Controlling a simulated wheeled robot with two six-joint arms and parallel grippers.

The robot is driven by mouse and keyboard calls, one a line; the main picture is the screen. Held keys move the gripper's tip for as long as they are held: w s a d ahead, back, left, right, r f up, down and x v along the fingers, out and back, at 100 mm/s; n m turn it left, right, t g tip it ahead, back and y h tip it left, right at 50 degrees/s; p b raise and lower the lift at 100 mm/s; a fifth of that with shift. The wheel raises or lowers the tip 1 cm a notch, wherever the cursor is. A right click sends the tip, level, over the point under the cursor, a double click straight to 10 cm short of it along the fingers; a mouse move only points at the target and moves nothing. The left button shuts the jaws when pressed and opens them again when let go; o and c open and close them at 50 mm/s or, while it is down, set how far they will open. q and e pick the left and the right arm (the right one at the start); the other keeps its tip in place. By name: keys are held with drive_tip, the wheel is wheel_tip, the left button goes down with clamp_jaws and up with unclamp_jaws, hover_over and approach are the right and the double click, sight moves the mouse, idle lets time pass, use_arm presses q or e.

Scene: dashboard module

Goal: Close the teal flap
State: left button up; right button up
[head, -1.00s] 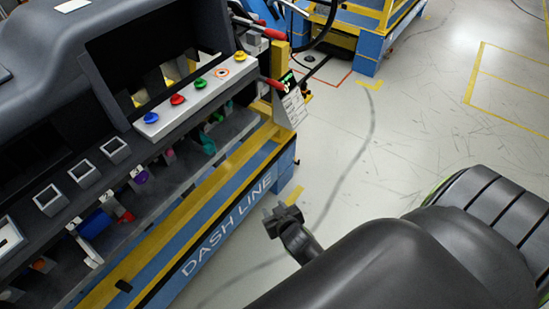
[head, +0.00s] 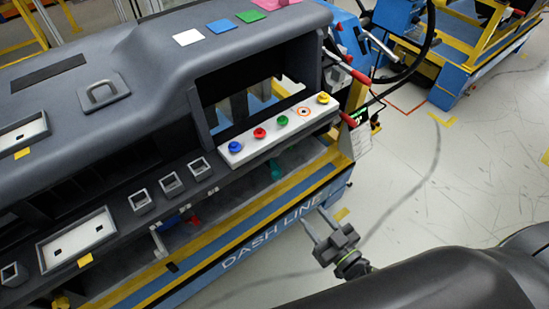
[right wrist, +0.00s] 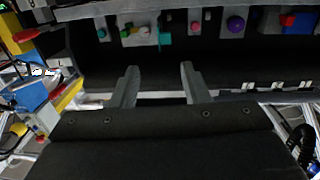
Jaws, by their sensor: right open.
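A small teal piece, which looks like the teal flap (head: 277,169), hangs under the dashboard's front edge, below the strip of coloured buttons. Its shape is mostly hidden in shadow. It also shows in the right wrist view (right wrist: 165,39), beside a small light plate with coloured knobs. My right gripper (head: 312,215) is open and empty in front of the blue rail, apart from the teal piece. In the right wrist view its two fingers (right wrist: 157,76) stand apart, below the teal piece in the picture, with nothing between them. My left gripper is not in view.
The dashboard module (head: 140,60) fills the left, with a button strip (head: 280,130) and a yellow and blue rail (head: 270,235) below. In the right wrist view a purple knob (right wrist: 235,24) is right of the teal piece. The floor (head: 460,190) at right is clear.

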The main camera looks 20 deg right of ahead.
sight(278, 177)
drive_tip(key=shift+y, duration=0.3)
drive_tip(key=x, duration=1.1)
drive_tip(key=p+x, duration=0.1)
drive_tip(key=x, duration=0.5)
drive_tip(key=shift+a+r, duration=0.2)
drive_tip(key=shift+r, duration=0.1)
clamp_jaws()
